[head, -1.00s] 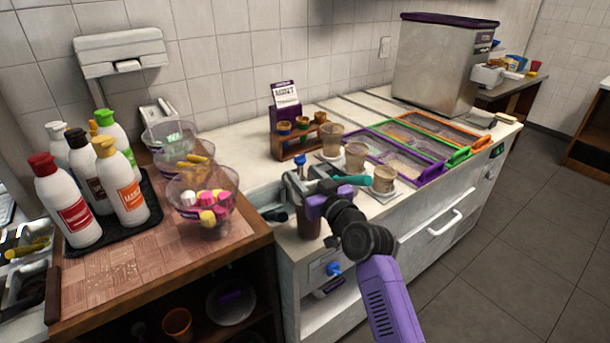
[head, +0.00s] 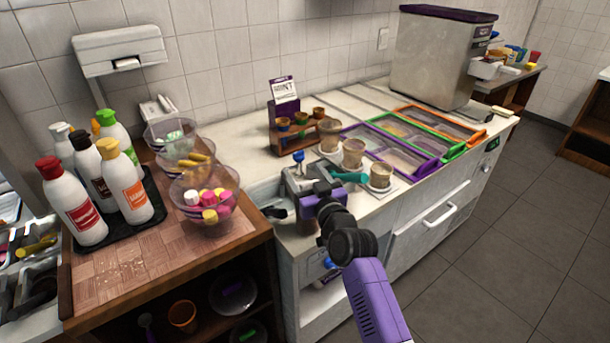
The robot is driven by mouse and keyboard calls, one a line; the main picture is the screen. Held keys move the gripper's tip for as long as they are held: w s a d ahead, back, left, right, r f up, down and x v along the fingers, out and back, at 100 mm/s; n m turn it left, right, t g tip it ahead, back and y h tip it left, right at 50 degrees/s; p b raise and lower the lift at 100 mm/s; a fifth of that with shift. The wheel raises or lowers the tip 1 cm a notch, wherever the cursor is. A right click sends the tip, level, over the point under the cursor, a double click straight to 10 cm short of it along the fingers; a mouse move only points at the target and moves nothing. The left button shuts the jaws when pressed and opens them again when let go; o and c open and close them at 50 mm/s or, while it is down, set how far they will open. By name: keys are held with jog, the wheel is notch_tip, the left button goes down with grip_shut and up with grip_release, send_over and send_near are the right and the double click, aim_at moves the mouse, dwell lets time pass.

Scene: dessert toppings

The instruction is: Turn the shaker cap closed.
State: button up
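A dark brown container that looks like the shaker (head: 306,223) stands upright at the left end of the white counter, mostly covered by my arm. A grey shape above it may be its cap, but I cannot tell it clearly from the gripper's parts. My gripper (head: 309,188) is at the top of this container, pointing away from the camera. Its fingertips are too small and hidden to show whether they are open or shut on the cap. A small blue knob (head: 298,156) shows just above the gripper.
A teal handle (head: 350,178) lies close right of my gripper. Topping cups (head: 352,153) stand beyond it. A wooden rack (head: 302,132) is behind. Framed bins (head: 405,145) fill the right counter. A clear bowl of sweets (head: 206,200) and several bottles (head: 70,200) stand left.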

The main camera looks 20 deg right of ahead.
aim_at(311, 184)
jog(key=shift+s, duration=0.1)
jog(key=s, duration=0.7)
jog(key=shift+s+d+b, duration=0.1)
jog(key=shift+d+b, duration=0.2)
jog(key=shift+b, duration=0.05)
jog(key=shift+s, duration=0.2)
